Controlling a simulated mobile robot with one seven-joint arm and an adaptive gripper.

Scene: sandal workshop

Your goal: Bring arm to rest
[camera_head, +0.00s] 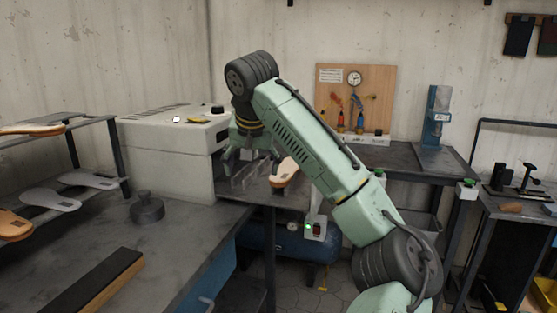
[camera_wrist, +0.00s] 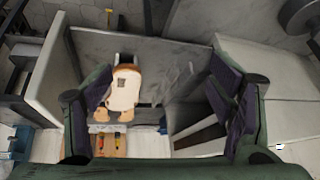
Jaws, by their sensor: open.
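My gripper (camera_head: 250,165) hangs from the raised, bent arm, pointing down beside the right side of a pale box-shaped machine. In the wrist view the gripper (camera_wrist: 160,88) has its two dark fingers wide apart, with nothing clasped between them. A sandal piece with a pale top and tan edge (camera_head: 285,171) is just right of the fingers in the head view. In the wrist view the sandal piece (camera_wrist: 125,88) shows between the fingers, nearer the left one, and appears beyond them. What supports it is partly hidden by the gripper and arm.
The pale machine (camera_head: 165,155) stands close left of the gripper. A rack with soles (camera_head: 85,180) and a dark bench (camera_head: 175,235) are at left. A tool board (camera_head: 355,98), a blue press (camera_head: 437,118) and a back bench (camera_head: 400,158) are behind the arm.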

